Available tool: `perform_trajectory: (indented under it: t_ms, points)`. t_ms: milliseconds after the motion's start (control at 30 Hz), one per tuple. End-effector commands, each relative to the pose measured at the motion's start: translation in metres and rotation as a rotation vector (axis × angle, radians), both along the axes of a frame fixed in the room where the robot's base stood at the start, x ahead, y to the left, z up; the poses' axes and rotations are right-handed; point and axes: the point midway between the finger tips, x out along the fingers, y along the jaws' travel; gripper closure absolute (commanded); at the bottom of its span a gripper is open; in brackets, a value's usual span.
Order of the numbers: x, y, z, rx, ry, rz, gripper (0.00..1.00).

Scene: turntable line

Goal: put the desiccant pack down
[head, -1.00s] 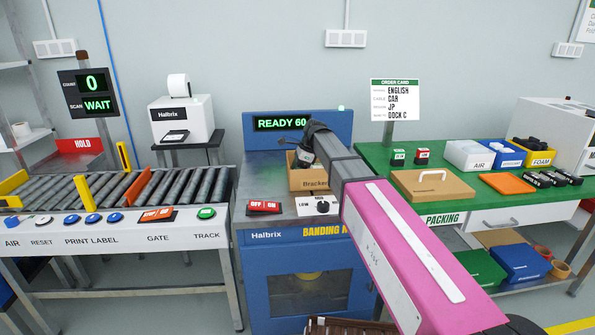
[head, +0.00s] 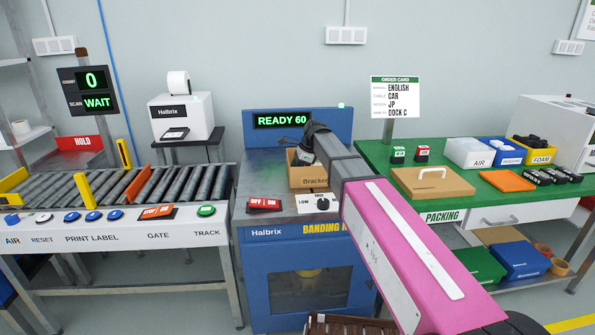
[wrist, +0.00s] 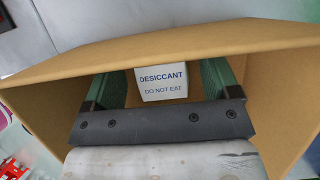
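The white desiccant pack (wrist: 162,85), printed "DESICCANT DO NOT EAT", shows in the wrist view inside a brown cardboard box (wrist: 285,70). My gripper (wrist: 163,80) reaches into the box with its two green-padded fingers spread, one on each side of the pack. Brown box interior seems to show between the pack and the fingers. The box's near edge hides part of the view. In the head view the box (head: 300,178) stands on the banding machine (head: 275,200), with my wrist over it. The pack and fingertips are hidden there.
A red OFF/ON switch (head: 265,204) and a LOW dial panel (head: 317,203) sit before the box. The roller conveyor (head: 190,187) is at the left. The green packing table (head: 380,160) at the right holds a flat carton (head: 432,184) and bins.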

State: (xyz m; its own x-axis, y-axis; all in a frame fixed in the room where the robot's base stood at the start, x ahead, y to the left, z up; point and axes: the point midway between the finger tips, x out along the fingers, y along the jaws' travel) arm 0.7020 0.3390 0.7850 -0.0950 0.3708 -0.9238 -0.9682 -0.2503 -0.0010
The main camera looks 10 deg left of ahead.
Motion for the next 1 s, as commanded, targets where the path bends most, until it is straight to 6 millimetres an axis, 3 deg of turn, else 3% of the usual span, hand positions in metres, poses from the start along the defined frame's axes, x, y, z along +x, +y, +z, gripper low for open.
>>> perform_trajectory:
  t_ms: [233,700,1000]
  points:
    - [0.001,-0.003,0.019,0.000,-0.001,-0.001,0.18]
    - [0.010,-0.035,0.101,0.000,-0.002,-0.001,0.18]
    - [0.012,-0.044,0.122,0.000,0.000,0.000,0.18]
